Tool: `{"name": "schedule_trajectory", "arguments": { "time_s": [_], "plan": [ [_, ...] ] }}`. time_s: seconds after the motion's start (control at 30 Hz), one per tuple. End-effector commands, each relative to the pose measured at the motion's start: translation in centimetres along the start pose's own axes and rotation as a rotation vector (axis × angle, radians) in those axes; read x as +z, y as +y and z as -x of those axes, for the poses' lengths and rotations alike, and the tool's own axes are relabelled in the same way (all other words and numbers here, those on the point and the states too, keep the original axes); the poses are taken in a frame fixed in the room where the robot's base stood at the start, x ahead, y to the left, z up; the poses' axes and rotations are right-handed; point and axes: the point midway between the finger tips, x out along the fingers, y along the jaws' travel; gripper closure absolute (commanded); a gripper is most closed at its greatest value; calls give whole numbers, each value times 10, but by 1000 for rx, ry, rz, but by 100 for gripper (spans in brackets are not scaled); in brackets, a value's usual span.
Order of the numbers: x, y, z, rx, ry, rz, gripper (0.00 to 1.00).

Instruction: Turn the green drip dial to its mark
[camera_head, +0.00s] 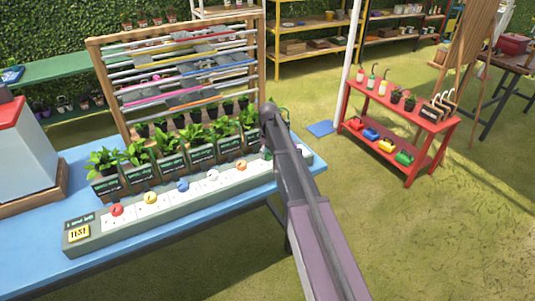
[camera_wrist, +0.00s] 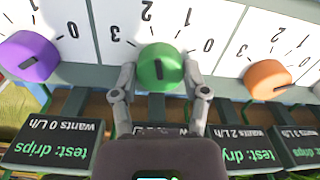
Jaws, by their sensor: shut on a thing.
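The green drip dial (camera_wrist: 160,65) is a round knob with a dark slot, in the middle of the wrist view. It sits on a white scale plate (camera_wrist: 168,24) numbered 0 to 3, upside down in this view. The slot runs roughly up and down in the picture, on the near part of the knob. My gripper (camera_wrist: 160,75) is shut on the dial, one grey finger at each side. In the head view my arm covers most of this spot. The card behind my gripper is mostly hidden, so I cannot read its wanted flow.
A purple dial (camera_wrist: 28,57) and an orange dial (camera_wrist: 269,79) flank the green one closely. Black cards (camera_wrist: 236,148) stand along the near side. In the head view, potted plants (camera_head: 170,160) line the row of dials on the blue table (camera_head: 175,223). A red stand (camera_head: 420,122) is at right.

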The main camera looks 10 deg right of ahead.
Motion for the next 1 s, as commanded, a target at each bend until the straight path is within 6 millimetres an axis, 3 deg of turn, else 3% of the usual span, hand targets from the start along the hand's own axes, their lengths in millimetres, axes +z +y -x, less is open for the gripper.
{"name": "schedule_trajectory", "arguments": {
  "time_s": [0.7, 0.73, 0.8, 0.83, 1.0],
  "plan": [
    [2, -1, 0, -2, -6, 100, 89],
    [2, -1, 0, -2, -6, 99, 33],
    [2, -1, 0, -2, -5, 99, 12],
    [1, -1, 0, -2, -5, 99, 7],
    [1, 0, 0, -1, -4, 99, 7]
  ]
}}
